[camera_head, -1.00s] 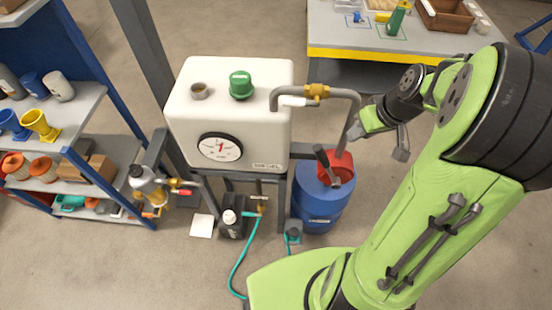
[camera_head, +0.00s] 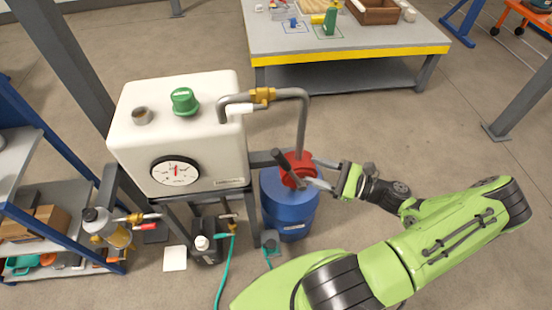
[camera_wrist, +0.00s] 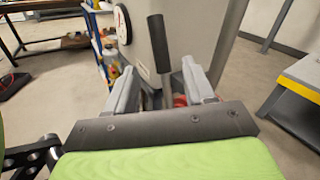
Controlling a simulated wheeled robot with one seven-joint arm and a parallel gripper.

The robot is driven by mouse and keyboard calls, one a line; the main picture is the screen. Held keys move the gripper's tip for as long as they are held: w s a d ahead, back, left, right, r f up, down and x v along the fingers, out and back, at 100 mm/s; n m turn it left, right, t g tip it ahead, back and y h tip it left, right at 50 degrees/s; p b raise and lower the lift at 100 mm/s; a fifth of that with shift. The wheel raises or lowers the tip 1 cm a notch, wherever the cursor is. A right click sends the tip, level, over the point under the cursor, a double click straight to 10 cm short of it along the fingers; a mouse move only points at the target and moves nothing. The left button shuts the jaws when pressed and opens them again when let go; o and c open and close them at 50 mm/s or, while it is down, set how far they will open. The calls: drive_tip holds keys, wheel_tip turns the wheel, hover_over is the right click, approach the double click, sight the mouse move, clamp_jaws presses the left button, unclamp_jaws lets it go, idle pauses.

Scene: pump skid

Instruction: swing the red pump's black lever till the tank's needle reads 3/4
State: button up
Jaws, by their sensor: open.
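The red pump (camera_head: 300,168) sits on top of a blue drum (camera_head: 290,212). Its black lever (camera_head: 284,163) leans up and to the left; in the wrist view the lever (camera_wrist: 158,45) stands between my two fingertips. My gripper (camera_head: 312,183) is open beside the pump, its fingers reaching left toward the lever. In the wrist view my gripper (camera_wrist: 163,80) has a finger on each side of the lever with gaps visible. The white tank (camera_head: 185,125) carries a round gauge (camera_head: 175,171). Its red needle points roughly upward; the scale marks are too small to read.
A grey pipe (camera_head: 303,120) rises from the pump and bends over to the tank. A workbench (camera_head: 345,45) with a yellow edge stands behind. A shelf (camera_head: 50,195) is at the left. A black canister (camera_head: 205,240) and teal hose stand below the tank.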

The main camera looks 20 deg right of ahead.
sight(276, 159)
drive_tip(key=b+x, duration=0.1)
drive_tip(key=x, duration=1.1)
drive_tip(key=shift+a+f, duration=0.1)
drive_tip(key=shift+a, duration=0.05)
clamp_jaws()
